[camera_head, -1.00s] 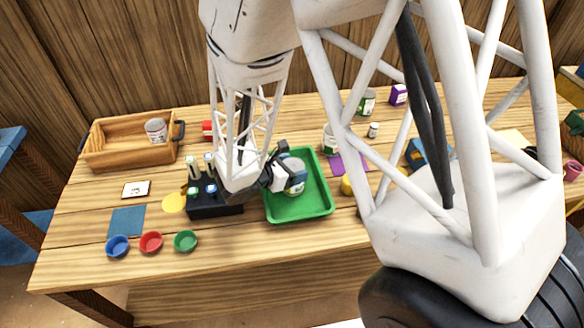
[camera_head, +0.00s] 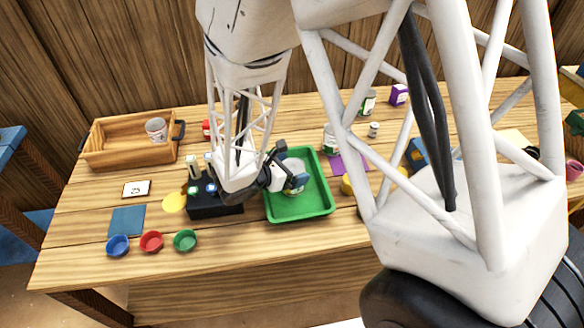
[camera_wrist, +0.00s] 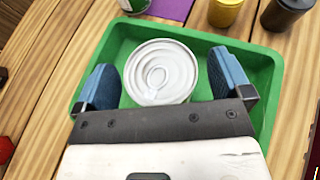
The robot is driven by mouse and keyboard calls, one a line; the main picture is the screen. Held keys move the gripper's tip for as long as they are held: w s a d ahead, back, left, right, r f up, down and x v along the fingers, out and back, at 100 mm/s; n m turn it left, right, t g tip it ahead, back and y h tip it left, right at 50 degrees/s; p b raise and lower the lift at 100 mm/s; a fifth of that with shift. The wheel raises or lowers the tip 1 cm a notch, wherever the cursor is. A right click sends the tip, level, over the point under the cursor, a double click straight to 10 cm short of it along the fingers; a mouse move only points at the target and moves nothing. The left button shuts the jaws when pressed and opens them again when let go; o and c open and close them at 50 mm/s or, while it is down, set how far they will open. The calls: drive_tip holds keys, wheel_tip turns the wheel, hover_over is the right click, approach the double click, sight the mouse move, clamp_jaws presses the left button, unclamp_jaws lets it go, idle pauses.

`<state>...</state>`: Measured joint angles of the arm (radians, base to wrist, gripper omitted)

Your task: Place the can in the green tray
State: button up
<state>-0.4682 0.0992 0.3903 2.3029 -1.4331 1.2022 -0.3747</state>
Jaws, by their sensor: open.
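The green tray (camera_head: 312,206) sits near the middle of the table. It fills much of the wrist view (camera_wrist: 255,60). The can (camera_wrist: 160,70) has a silvery lid with a pull ring and stands upright inside the tray. In the head view the can (camera_head: 294,169) is partly hidden by my gripper. My gripper (camera_head: 289,167) is over the tray. In the wrist view its two blue fingers (camera_wrist: 165,84) stand apart on either side of the can, with a gap on each side.
A black rack (camera_head: 215,208) with small bottles stands just left of the tray. A wooden crate (camera_head: 100,160) holding another can stands at the back left. A purple mat (camera_head: 350,164) and a yellow container (camera_wrist: 224,12) are close by. Several small bowls (camera_head: 151,242) line the front left.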

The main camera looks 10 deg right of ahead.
drive_tip(key=v, duration=1.1)
drive_tip(key=shift+r, duration=0.3)
drive_tip(key=shift+s, duration=0.1)
idle(0.7)
drive_tip(key=s+d+r+m+g+y, duration=0.4)
drive_tip(key=s+d+r+m+g, duration=0.25)
drive_tip(key=d+r+m, duration=0.4)
drive_tip(key=s+d+r+m+t+y, duration=0.3)
drive_tip(key=s+d+r+m+y, duration=0.3)
drive_tip(key=m, duration=0.7)
drive_tip(key=s+r+y, duration=0.2)
drive_tip(key=s+r, duration=0.1)
drive_tip(key=s, duration=0.1)
drive_tip(key=shift+s+d, duration=0.4)
